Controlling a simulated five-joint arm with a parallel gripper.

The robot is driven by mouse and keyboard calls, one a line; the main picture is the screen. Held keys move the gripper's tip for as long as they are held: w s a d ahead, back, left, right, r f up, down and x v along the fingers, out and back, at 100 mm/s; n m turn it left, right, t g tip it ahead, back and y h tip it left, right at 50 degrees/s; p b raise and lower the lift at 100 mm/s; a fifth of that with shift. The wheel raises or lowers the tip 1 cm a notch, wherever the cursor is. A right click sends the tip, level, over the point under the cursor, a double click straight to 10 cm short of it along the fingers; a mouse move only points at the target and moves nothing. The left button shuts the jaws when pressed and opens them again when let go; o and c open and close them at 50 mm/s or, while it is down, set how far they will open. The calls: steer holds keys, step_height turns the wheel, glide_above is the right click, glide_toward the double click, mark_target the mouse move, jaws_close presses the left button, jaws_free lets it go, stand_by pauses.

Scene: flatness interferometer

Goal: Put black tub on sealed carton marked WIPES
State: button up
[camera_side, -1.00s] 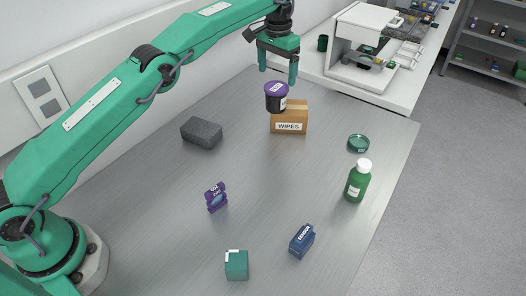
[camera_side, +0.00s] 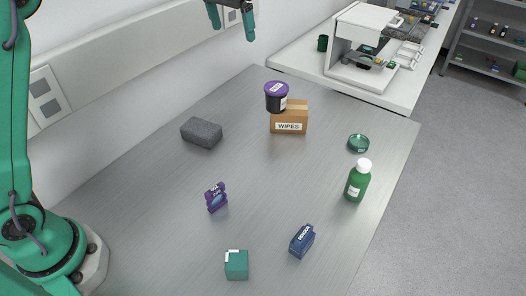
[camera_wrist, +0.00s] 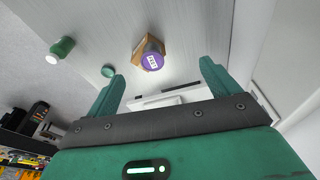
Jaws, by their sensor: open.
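The black tub (camera_side: 276,103) with a purple lid stands upright on the sealed carton marked WIPES (camera_side: 289,123), toward the carton's left side in the side view. In the wrist view the tub's purple lid (camera_wrist: 152,61) covers much of the carton (camera_wrist: 139,46). My gripper (camera_side: 232,32) is open and empty, high above the table and up and left of the tub, well apart from it. Its two fingers also show spread in the wrist view (camera_wrist: 160,86).
A dark grey block (camera_side: 201,132), a purple item (camera_side: 215,197), a teal box (camera_side: 236,265), a blue box (camera_side: 302,241), a green bottle (camera_side: 357,180) and a green round dish (camera_side: 358,143) stand on the table. A white instrument (camera_side: 362,50) stands on the bench behind.

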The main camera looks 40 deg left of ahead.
steer(key=s+a+f+n+t, duration=0.1)
steer(key=s+a, duration=0.1)
steer(key=s, duration=1)
steer(key=s+a+t, duration=0.2)
steer(key=s, duration=0.9)
steer(key=s+a+f, duration=0.1)
steer(key=s+f, duration=0.5)
steer(key=s, duration=0.2)
steer(key=shift+f, duration=0.2)
